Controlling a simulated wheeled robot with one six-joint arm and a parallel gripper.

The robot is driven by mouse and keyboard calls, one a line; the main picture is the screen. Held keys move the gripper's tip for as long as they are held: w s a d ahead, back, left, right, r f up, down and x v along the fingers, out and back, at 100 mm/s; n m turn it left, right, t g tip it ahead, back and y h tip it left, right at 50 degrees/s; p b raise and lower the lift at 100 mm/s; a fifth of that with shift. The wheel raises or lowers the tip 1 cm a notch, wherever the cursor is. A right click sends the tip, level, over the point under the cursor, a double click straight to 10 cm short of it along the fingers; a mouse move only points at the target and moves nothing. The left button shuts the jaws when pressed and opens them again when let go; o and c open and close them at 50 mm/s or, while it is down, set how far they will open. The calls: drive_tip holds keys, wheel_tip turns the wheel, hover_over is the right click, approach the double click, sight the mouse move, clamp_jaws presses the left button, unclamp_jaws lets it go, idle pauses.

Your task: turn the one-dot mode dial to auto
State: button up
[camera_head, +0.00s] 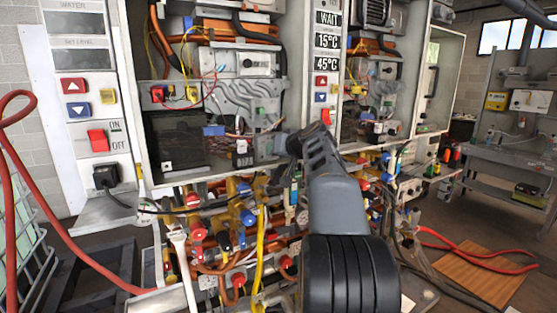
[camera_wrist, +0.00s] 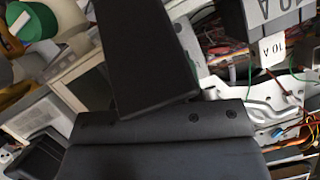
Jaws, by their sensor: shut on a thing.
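In the head view my arm reaches up from the bottom middle to the lower right part of the open left heater (camera_head: 216,110). My gripper's tips are hidden there behind my own wrist. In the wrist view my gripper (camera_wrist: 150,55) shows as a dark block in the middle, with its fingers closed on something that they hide. I cannot make out any dots or an auto mark, so I cannot tell which dial is the one-dot mode dial. A white panel with a small dark knob (camera_head: 248,63) sits higher up in the left heater.
A second open heater (camera_head: 375,90) stands to the right, past the WAIT display column (camera_head: 327,40). Pipes and coloured valves (camera_head: 230,235) crowd the space below. A red hose (camera_head: 30,190) loops at left. A "10 A" part (camera_wrist: 277,48) is at upper right in the wrist view.

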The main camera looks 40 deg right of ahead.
drive_tip(key=shift+f+n+h+b, duration=0.1)
drive_tip(key=shift+n+h+b, duration=0.3)
drive_tip(key=shift+n+b, duration=0.1)
drive_tip(key=shift+a, duration=0.1)
drive_tip(key=o, duration=0.6)
drive_tip(key=shift+o, duration=0.2)
drive_tip(key=b+v, duration=0.2)
drive_tip(key=v, duration=1.1)
drive_tip(key=shift+s+r, duration=0.3)
drive_tip(key=shift+r, duration=0.1)
drive_tip(key=shift+a, duration=0.1)
